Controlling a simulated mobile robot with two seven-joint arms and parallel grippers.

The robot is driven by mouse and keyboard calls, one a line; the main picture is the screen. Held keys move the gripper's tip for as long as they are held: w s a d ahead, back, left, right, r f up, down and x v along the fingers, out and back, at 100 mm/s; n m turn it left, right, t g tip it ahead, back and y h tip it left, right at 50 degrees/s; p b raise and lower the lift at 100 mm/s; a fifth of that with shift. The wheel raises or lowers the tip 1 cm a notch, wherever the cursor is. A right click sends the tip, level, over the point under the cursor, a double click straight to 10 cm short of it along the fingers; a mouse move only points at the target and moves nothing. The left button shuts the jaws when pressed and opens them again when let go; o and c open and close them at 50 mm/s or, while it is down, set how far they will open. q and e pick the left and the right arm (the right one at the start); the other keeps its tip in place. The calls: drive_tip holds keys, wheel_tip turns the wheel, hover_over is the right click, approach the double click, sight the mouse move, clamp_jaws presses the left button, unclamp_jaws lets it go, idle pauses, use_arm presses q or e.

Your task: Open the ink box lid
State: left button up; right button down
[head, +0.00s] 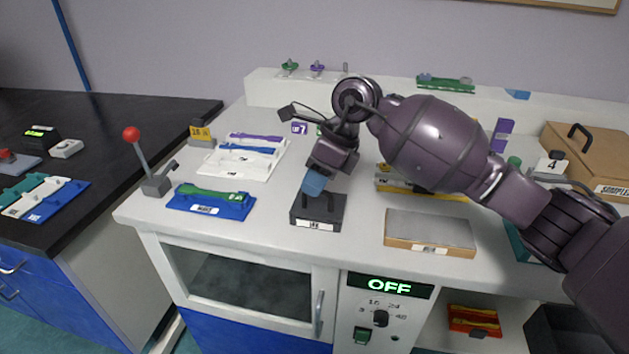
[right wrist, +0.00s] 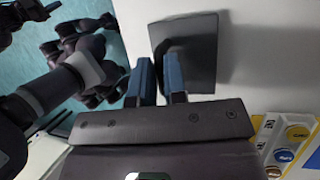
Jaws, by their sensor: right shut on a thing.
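The ink box (head: 318,221) is a small dark box with a white label on its front, standing near the front edge of the white bench. Its dark flat lid (right wrist: 203,45) shows in the right wrist view, and the lid looks down on the box. My right gripper (head: 315,190) comes down from above with its blue fingers at the lid's handle. It is shut on the handle, which the fingers mostly hide. The fingers also show in the right wrist view (right wrist: 160,70). My left gripper is not in view.
A blue tray (head: 183,206) with a green piece and a red-knobbed lever (head: 142,160) stand to the left. A grey-topped wooden box (head: 430,230) stands to the right. White trays (head: 225,168) lie behind at left. The bench's front edge is close.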

drive_tip(key=shift+w+d+r+g+y, duration=0.15)
drive_tip(key=shift+w+r+g, duration=0.05)
drive_tip(key=shift+w+g, duration=0.25)
drive_tip(key=shift+w+d+r+g+y, duration=0.1)
drive_tip(key=shift+w+r+g+y, duration=0.15)
drive_tip(key=shift+g, duration=0.2)
drive_tip(key=shift+w+d+r+m+g+y+b, duration=0.15)
drive_tip(key=shift+w+m+g+y+b, duration=0.1)
drive_tip(key=shift+w+g+b, duration=0.25)
drive_tip(key=shift+w+d+f+m+g+y+b, duration=0.15)
drive_tip(key=shift+w+m+g+b, duration=0.1)
drive_tip(key=shift+w+g, duration=0.35)
drive_tip(key=shift+w+d+r+g+b, duration=0.1)
drive_tip(key=shift+w+r+g+b, duration=0.15)
drive_tip(key=shift+g, duration=0.35)
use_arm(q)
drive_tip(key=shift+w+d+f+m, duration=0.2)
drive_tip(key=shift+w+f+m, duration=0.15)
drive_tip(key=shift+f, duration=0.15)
use_arm(e)
drive_tip(key=shift+w+d+r+g+y, duration=0.1)
drive_tip(key=shift+w+r+g+y, duration=0.05)
drive_tip(key=shift+w+g+y, duration=0.2)
drive_tip(key=shift+s, duration=0.1)
drive_tip(key=c, duration=1.2)
unclamp_jaws()
drive_tip(key=shift+o, duration=0.2)
